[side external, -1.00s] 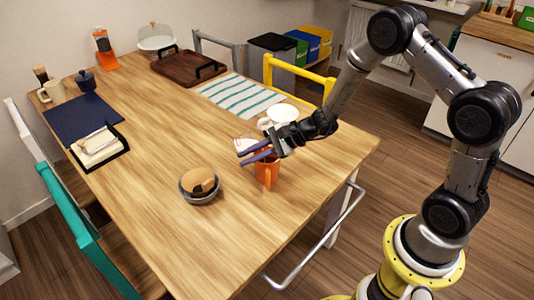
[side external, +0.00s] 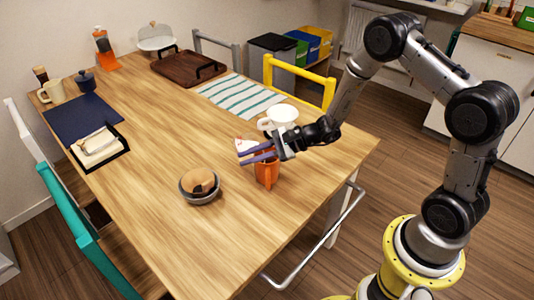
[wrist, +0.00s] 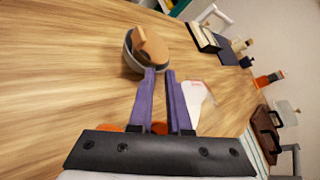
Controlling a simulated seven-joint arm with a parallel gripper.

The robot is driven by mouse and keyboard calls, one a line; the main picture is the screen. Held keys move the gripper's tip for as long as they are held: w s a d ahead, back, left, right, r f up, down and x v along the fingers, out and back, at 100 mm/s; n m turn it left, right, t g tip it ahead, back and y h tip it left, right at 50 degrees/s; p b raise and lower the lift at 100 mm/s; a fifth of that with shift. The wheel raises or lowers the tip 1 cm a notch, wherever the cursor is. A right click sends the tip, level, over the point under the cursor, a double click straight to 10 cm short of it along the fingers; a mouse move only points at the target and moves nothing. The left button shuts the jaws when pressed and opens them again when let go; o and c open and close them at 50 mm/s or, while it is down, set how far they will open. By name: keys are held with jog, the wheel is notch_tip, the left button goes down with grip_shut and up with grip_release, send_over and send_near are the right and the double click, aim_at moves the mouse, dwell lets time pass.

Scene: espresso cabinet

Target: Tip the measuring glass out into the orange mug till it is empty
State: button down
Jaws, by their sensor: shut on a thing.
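The orange mug (side external: 266,172) stands upright near the table's right front edge. Only slivers of it show in the wrist view (wrist: 134,128), behind the base of my fingers. My gripper (side external: 243,156) has purple fingers and hangs just above and beside the mug's rim. The measuring glass (side external: 246,145), pale and clear with red marks, is at the fingers and looks tilted. In the wrist view the glass (wrist: 195,97) shows along the right finger of my gripper (wrist: 160,73), which is shut on it. Its contents and any pouring stream cannot be made out.
A grey bowl (side external: 200,197) with a tan thing in it stands left of the mug. White cups (side external: 281,116) stand close behind my gripper. A striped cloth (side external: 238,97) and a brown tray (side external: 184,70) lie farther back. The table's middle is clear.

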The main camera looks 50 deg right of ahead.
jog(key=shift+s+r+t+y, duration=0.1)
jog(key=shift+r+t+y, duration=0.05)
jog(key=shift+t+y, duration=0.25)
dwell(0.4)
jog(key=shift+s+d+r+t+y, duration=0.2)
jog(key=shift+s+d+t+y, duration=0.3)
jog(key=shift+t+y, duration=0.1)
dwell(0.8)
jog(key=shift+s+d+r+t+y, duration=0.1)
jog(key=shift+d+r+t+y, duration=0.1)
jog(key=shift+t+y, duration=0.6)
dwell(1.0)
jog(key=shift+a+r+g+h, duration=0.1)
jog(key=shift+a+g+h, duration=0.05)
jog(key=shift+g+h, duration=0.45)
jog(key=shift+w+a+f+g+h, duration=0.45)
jog(key=shift+w+g+h, duration=0.1)
jog(key=shift+g+h, duration=0.15)
